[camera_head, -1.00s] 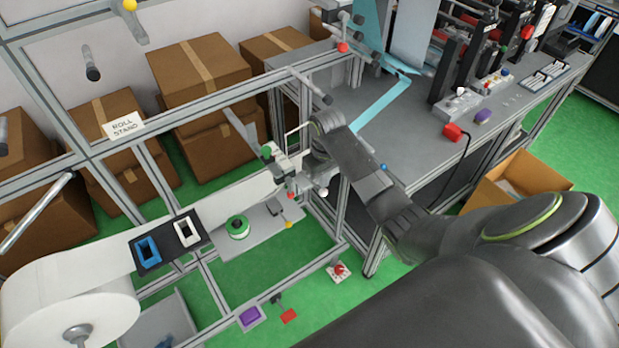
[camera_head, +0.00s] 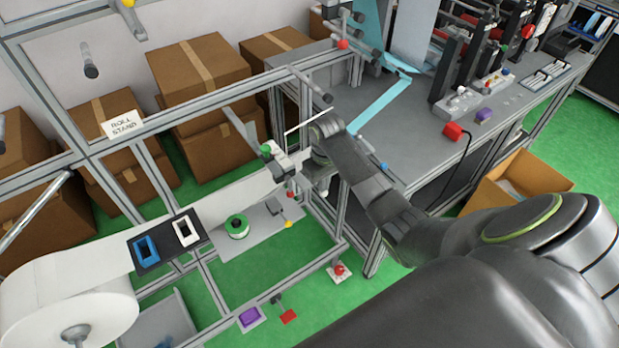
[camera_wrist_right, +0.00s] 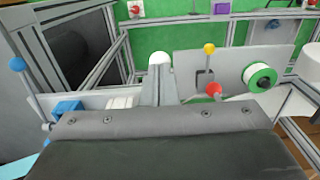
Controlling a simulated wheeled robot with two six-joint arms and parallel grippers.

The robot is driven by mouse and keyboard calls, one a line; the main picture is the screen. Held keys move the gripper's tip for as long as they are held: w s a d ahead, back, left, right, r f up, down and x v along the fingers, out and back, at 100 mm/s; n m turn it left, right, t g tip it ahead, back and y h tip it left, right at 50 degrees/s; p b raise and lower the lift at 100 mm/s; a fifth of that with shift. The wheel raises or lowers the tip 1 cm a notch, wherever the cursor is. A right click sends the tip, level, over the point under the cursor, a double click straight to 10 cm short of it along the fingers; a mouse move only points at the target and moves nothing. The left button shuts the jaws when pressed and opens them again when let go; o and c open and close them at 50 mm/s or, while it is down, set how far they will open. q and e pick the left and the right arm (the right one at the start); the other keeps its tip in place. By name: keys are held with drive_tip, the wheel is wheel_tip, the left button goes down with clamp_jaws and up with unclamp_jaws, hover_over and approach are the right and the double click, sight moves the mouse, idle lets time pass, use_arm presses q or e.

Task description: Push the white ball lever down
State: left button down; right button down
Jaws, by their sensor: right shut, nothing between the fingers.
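The white ball (camera_wrist_right: 160,56) of the lever shows in the right wrist view, straight ahead at the tips of my right gripper's fingers (camera_wrist_right: 160,72). Its stem is hidden behind the fingers, and I cannot tell whether they touch the ball. My right gripper is shut and empty. My left gripper is not in view.
A red ball lever (camera_wrist_right: 213,89) and a yellow ball lever (camera_wrist_right: 209,48) stand right of the fingers in the wrist view. A blue ball lever (camera_wrist_right: 16,64) is at left. A green-rimmed reel (camera_head: 238,227) lies on the grey plate. Metal frame bars surround the area.

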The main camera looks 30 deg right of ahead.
drive_tip(key=shift+f+b, duration=0.6)
drive_tip(key=shift+f, duration=0.85)
wheel_tip(320, 180, up, 3)
drive_tip(key=p, duration=0.3)
drive_tip(key=shift+r+p, duration=0.2)
drive_tip(key=shift+p, duration=0.2)
drive_tip(key=shift+r, duration=2.45)
